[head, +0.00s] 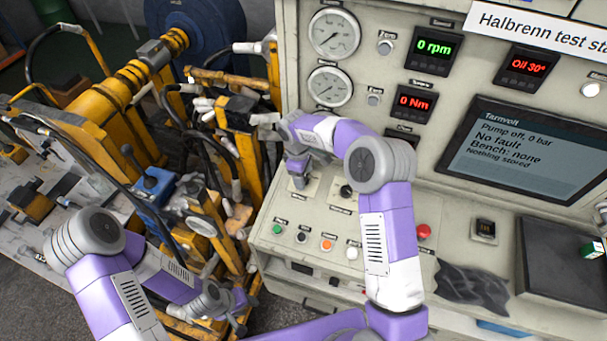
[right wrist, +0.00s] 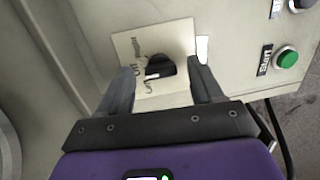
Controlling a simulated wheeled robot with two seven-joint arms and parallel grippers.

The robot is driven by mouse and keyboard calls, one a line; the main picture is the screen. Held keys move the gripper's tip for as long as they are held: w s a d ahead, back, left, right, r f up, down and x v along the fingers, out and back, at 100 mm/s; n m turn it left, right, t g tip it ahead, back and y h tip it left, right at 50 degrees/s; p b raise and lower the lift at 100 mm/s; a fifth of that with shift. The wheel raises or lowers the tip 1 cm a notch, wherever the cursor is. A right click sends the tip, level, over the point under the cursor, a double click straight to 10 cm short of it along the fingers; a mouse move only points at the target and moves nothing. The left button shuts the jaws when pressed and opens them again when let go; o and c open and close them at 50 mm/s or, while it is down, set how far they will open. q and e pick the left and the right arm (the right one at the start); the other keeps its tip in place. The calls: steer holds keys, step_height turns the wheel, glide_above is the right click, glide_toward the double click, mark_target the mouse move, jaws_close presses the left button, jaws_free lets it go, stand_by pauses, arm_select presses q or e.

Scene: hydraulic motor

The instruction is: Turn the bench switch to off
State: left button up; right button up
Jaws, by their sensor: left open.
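The bench switch is a black knob (right wrist: 161,67) on a pale plate (right wrist: 180,38) with lettering. In the right wrist view the knob sits between the fingers of my right gripper (right wrist: 162,75). The fingers are open, with a gap on each side of the knob. In the head view my right gripper (head: 299,180) is over the left end of the sloping console and hides most of this switch. My left gripper (head: 240,312) is open and empty, low at the left, away from the console.
Right of my right gripper is another dark knob (head: 347,191). Below are a green button (head: 278,229), an orange button (head: 327,245) and a red button (head: 424,231). Yellow machinery (head: 105,120) crowds the left.

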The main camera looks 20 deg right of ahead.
step_height(320, 180, up, 7)
steer(key=shift+a+r, duration=0.2)
steer(key=shift+a, duration=0.2)
stand_by(0.7)
